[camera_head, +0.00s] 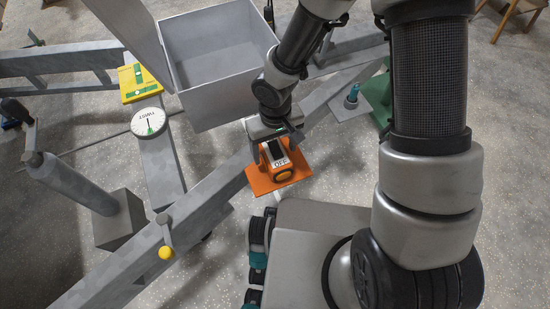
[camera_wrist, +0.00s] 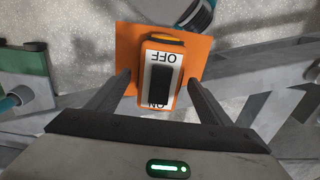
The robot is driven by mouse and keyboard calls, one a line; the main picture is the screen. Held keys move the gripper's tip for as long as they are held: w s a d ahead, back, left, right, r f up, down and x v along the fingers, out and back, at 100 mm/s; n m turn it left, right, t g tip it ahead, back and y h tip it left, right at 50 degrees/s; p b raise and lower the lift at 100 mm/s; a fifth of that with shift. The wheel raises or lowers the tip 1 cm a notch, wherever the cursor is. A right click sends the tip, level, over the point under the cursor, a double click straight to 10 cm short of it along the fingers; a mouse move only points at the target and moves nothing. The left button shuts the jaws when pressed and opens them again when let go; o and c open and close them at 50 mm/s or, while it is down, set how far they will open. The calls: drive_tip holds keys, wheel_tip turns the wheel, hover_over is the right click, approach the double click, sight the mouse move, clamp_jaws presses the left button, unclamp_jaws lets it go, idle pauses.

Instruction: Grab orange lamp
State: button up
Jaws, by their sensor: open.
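The orange lamp (camera_head: 276,157) stands on an orange square plate (camera_head: 298,176) on the grey trailer frame, near the middle of the head view. It has a white face with a black switch and the words ON and OFF. In the wrist view the lamp (camera_wrist: 160,75) lies between the two fingers, on its orange plate (camera_wrist: 125,42). My gripper (camera_wrist: 158,82) is open, with one finger on each side of the lamp. A gap shows between each finger and the lamp's sides. In the head view my gripper (camera_head: 277,150) hides part of the lamp.
A grey open box (camera_head: 222,108) stands behind and left of the lamp. A round white dial (camera_head: 149,122), a yellow-green level (camera_head: 139,83) and a yellow-knobbed lever (camera_head: 165,252) are to the left. A teal-topped post (camera_head: 352,93) stands at right.

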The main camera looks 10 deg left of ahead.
wheel_tip(320, 180, down, 4)
drive_tip(key=shift+r+b, duration=0.25)
drive_tip(key=shift+b, duration=0.2)
drive_tip(key=shift+r, duration=0.1)
drive_tip(key=c, duration=1.3)
